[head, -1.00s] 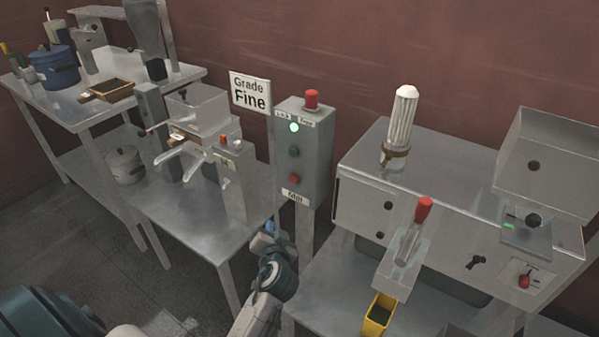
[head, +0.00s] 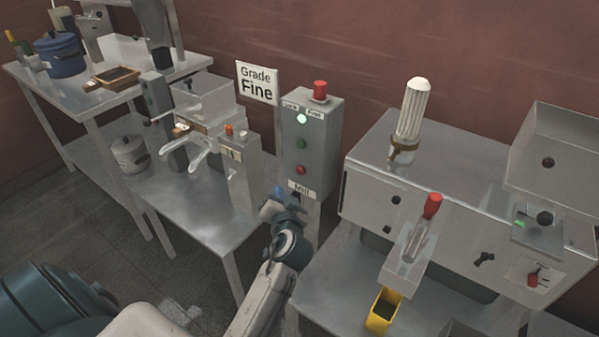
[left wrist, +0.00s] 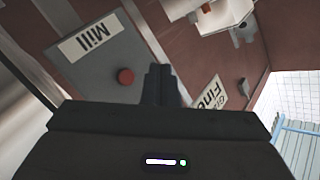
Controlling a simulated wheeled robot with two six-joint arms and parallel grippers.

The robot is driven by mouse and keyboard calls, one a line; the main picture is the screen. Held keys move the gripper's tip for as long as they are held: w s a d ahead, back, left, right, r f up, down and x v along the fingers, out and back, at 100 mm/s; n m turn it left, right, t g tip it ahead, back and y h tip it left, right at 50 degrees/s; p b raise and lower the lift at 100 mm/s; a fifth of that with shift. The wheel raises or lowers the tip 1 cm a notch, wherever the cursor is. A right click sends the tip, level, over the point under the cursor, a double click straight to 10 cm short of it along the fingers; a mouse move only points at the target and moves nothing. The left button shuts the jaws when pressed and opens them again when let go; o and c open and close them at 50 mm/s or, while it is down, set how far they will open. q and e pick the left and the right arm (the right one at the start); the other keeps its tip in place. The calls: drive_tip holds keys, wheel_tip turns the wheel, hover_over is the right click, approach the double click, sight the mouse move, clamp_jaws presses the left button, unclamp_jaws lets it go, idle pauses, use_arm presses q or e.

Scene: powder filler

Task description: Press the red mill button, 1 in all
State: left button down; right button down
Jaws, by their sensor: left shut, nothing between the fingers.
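The red mill button (head: 301,170) is the lowest on the front of the grey control box (head: 329,150), above the "Mill" label (head: 302,188). In the left wrist view the red button (left wrist: 125,76) and the label (left wrist: 88,46) show clearly. My left gripper (head: 277,194) is shut and empty, low and left of the button in the head view. In the left wrist view its closed fingertips (left wrist: 160,72) lie right of the button; contact is not visible. My right gripper is out of view.
A green button (head: 301,144) and a lit lamp (head: 301,119) sit above the red button. A large red knob (head: 320,91) tops the box. The "Grade Fine" sign (head: 257,83) stands to its left. Steel machines stand on both sides.

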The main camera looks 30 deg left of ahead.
sight(301, 170)
use_arm(q)
drive_tip(key=w+b, duration=0.1)
drive_tip(key=w, duration=0.5)
drive_tip(key=shift+w+d, duration=0.15)
drive_tip(key=shift+d, duration=0.1)
idle(0.8)
idle(0.9)
drive_tip(key=shift+w, duration=0.1)
drive_tip(key=shift+w, duration=0.35)
drive_tip(key=shift+b, duration=0.3)
